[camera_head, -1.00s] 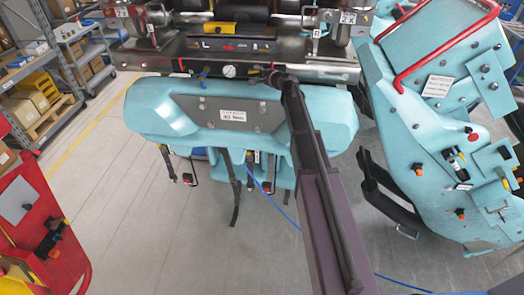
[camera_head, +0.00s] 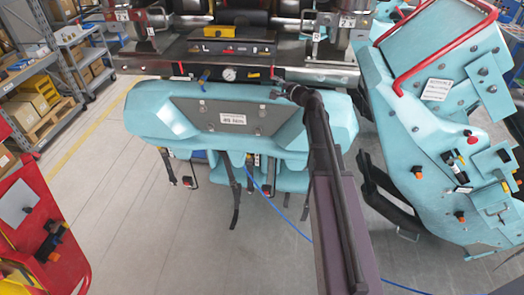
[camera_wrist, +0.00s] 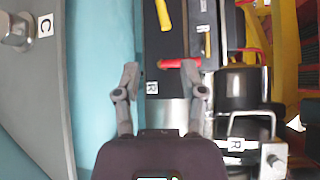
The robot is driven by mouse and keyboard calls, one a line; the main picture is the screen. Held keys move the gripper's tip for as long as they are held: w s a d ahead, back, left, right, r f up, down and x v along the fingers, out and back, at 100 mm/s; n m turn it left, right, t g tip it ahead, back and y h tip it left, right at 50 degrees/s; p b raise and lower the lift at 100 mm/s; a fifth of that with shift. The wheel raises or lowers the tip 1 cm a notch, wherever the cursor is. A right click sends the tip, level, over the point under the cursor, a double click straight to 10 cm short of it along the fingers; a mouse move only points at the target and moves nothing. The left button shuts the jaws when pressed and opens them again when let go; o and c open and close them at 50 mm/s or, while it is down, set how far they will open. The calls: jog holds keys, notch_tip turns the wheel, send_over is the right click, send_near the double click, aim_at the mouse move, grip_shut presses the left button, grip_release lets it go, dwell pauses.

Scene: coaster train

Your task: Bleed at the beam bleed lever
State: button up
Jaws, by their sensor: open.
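A short red lever (camera_wrist: 178,63) lies across the wrist view just ahead of my open fingertips. Its right end overlaps one fingertip in the picture; I cannot tell whether they touch. In the head view a small red lever (camera_head: 271,74) shows on the dark beam, right of the gauge. A blue lever (camera_head: 204,79) hangs left of the gauge. No label naming the bleed lever is readable. My gripper (camera_wrist: 160,70) is open with nothing between its fingers. In the head view my gripper (camera_head: 281,93) is over the teal seat's upper edge, close below the red lever.
A round white gauge (camera_head: 229,74) sits on the beam (camera_head: 330,75). The teal seat (camera_head: 150,115) lies below my gripper. A yellow handle (camera_wrist: 163,14) is beyond the red lever. A teal seat with a red bar (camera_head: 440,60) stands right.

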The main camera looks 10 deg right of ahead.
jog(key=v, duration=0.2)
jog(key=shift+s+d, duration=0.15)
jog(key=shift+s, duration=0.2)
jog(key=s+a+f+n+g+b, duration=0.3)
jog(key=s+a+f+n+b, duration=0.1)
jog(key=f, duration=0.5)
jog(key=s+a+f+n+g+b, duration=0.4)
jog(key=s+a+f+b, duration=0.1)
jog(key=s+f, duration=0.4)
jog(key=shift+a+f+g+h+b, duration=0.35)
jog(key=shift+f+b, duration=0.1)
jog(key=shift+f, duration=0.35)
jog(key=shift+n, duration=0.3)
